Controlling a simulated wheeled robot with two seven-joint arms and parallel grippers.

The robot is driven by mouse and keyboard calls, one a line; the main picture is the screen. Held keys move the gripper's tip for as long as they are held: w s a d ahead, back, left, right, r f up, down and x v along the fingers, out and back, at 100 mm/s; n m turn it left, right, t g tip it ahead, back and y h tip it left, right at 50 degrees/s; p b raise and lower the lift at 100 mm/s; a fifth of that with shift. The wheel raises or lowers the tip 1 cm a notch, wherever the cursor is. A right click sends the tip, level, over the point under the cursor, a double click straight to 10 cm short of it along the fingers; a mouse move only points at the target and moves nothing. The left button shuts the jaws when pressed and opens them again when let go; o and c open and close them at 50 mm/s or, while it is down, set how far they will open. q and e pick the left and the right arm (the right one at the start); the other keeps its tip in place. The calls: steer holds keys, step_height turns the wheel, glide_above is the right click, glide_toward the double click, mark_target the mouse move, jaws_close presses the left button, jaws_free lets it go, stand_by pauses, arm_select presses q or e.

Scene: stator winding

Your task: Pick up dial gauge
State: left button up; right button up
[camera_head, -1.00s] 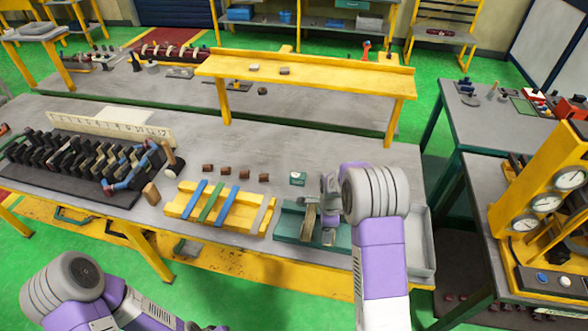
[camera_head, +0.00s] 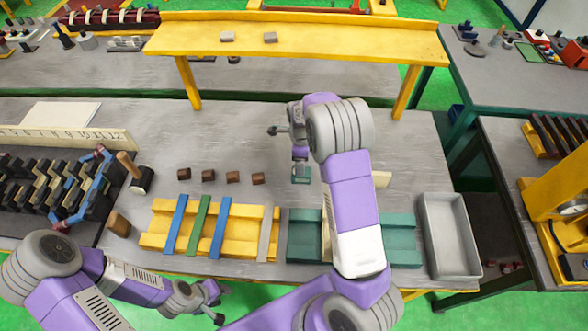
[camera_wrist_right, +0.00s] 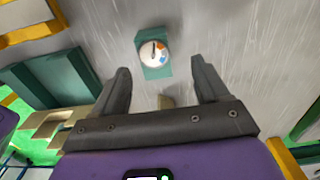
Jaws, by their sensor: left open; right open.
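The dial gauge (camera_wrist_right: 154,52) has a white round face on a small green block and stands on the grey bench. In the head view its green block (camera_head: 301,175) shows just below my right gripper, partly covered by the arm. In the right wrist view my right gripper (camera_wrist_right: 162,70) is open and empty, its two dark fingers pointing towards the gauge, which is beyond and between their tips and not held. My left gripper (camera_head: 218,302) is open and empty, low in front of the bench.
A green fixture (camera_head: 400,240) and a yellow rack (camera_head: 155,225) with coloured strips lie along the front edge. Several brown blocks (camera_head: 232,177) sit left of the gauge. A grey tray (camera_head: 450,235) is at the right. A yellow shelf (camera_head: 300,38) stands behind.

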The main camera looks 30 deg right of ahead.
steer(key=shift+w+f, duration=0.15)
steer(key=shift+f, duration=0.45)
steer(key=shift+s+f, duration=0.25)
steer(key=shift+f, duration=0.05)
steer(key=f, duration=0.5)
steer(key=shift+s+f, duration=0.15)
steer(key=shift+s, duration=0.25)
steer(key=c, duration=1)
